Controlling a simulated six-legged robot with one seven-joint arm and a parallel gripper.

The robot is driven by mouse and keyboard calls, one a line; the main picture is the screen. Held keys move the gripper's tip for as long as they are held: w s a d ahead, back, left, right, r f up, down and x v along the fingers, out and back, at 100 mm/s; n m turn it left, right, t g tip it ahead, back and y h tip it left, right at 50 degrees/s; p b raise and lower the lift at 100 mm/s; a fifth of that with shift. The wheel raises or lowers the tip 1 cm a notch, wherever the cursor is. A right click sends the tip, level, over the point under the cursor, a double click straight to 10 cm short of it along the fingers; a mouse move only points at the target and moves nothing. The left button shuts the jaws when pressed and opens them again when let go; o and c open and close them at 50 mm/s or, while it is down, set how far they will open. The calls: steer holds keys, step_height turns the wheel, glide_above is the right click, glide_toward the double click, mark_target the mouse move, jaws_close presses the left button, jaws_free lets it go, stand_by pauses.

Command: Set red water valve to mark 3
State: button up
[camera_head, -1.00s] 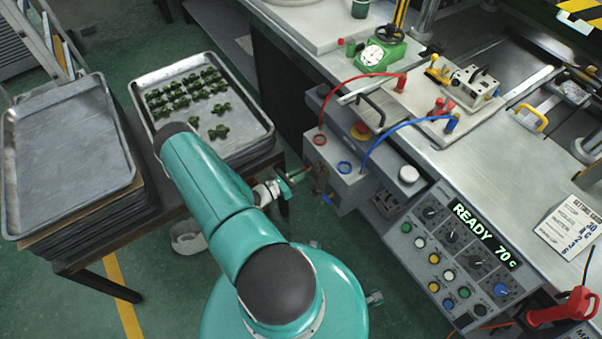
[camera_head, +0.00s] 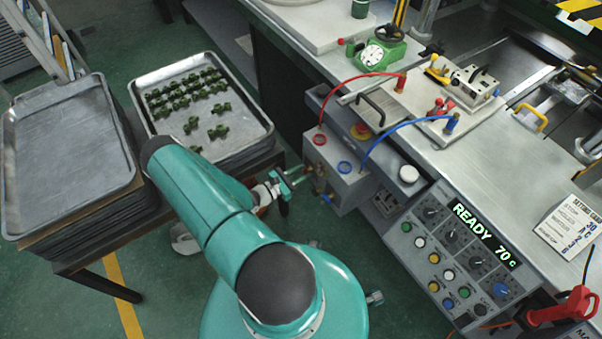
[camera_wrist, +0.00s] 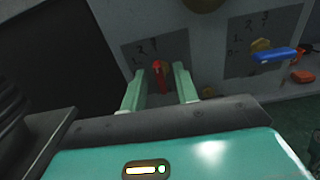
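The red water valve (camera_wrist: 158,76) is in the wrist view, a narrow red handle on a brass hub in front of a dark marked plate (camera_wrist: 178,47). The handle stands nearly upright in that picture. The marks are too small and dim to read surely. My gripper (camera_wrist: 159,88) is open, with one pale green finger on each side of the red handle and a gap to each. In the head view my gripper (camera_head: 296,181) is at the front of the grey box (camera_head: 350,188), where the red handle is hard to make out.
A blue valve handle (camera_wrist: 278,54) sits to the right on its own marked plate. Red (camera_head: 345,88) and blue (camera_head: 400,128) hoses rise from the box. The control panel (camera_head: 455,255) reads READY 70 C. A tray of green parts (camera_head: 240,135) stands left of the box.

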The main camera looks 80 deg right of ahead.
steer(key=v, duration=1.3)
steer(key=shift+w+a, duration=0.3)
